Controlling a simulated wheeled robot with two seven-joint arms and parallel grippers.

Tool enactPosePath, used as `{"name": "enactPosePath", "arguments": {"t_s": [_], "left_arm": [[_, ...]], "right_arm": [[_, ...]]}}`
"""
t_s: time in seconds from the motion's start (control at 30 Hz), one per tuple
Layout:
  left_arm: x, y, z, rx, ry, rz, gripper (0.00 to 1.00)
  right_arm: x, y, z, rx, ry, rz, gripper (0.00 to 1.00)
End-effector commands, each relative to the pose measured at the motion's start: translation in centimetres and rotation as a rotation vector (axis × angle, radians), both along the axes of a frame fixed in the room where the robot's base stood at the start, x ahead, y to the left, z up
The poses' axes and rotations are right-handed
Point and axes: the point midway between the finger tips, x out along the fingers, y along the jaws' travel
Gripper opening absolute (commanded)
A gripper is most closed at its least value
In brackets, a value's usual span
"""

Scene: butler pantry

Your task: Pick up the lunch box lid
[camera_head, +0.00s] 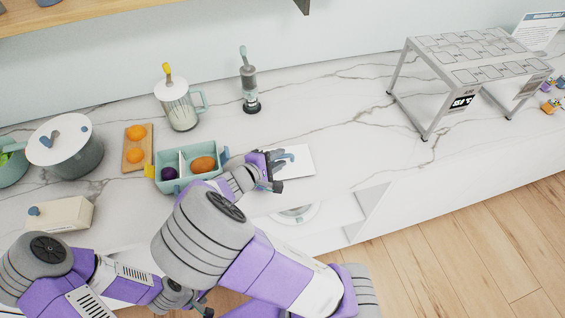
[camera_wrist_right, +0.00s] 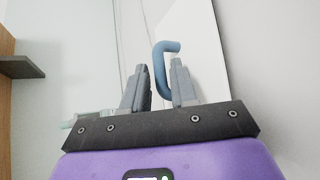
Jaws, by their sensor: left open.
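The lunch box lid (camera_head: 299,162) is a flat white panel with a blue bar handle (camera_head: 279,155). It lies on the marble counter right of the teal lunch box (camera_head: 187,184). My right gripper (camera_head: 277,170) is at the lid's left part, by the handle. In the right wrist view, the two fingers (camera_wrist_right: 158,82) are apart and the blue handle (camera_wrist_right: 160,68) stands between them, closer to the right finger. The white lid (camera_wrist_right: 200,45) shows behind. My left gripper (camera_head: 203,307) is open, low at the bottom edge, partly hidden by my right arm.
The lunch box holds a purple item and an orange-brown item. Left of it are a board (camera_head: 137,158) with orange fruit, a lidded pot (camera_head: 80,160) and a cream box (camera_head: 62,215). A glass jug (camera_head: 181,112) and a grinder (camera_head: 250,88) stand behind. The counter right of the lid is clear up to the rack (camera_head: 478,58).

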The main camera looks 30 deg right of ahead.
Motion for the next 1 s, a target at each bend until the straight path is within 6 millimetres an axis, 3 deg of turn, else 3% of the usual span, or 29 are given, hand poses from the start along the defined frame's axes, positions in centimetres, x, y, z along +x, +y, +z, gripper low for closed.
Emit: {"name": "enactPosePath", "arguments": {"t_s": [0.03,0.2,0.57,0.67,1.0], "left_arm": [[0.0,0.0,0.0,0.000,0.000,0.000,0.75],[0.0,0.0,0.0,0.000,0.000,0.000,0.75],[0.0,0.0,0.1,0.000,0.000,0.000,0.75],[0.0,0.0,0.5,0.000,0.000,0.000,0.75],[0.0,0.0,2.9,0.000,0.000,0.000,0.75]], "right_arm": [[0.0,0.0,0.0,0.000,0.000,0.000,0.27],[0.0,0.0,0.0,0.000,0.000,0.000,0.01],[0.0,0.1,0.2,0.000,-0.001,0.000,0.00],[0.0,0.1,1.3,0.002,-0.003,0.000,0.00],[0.0,0.1,8.0,0.003,-0.003,0.001,0.00]]}}
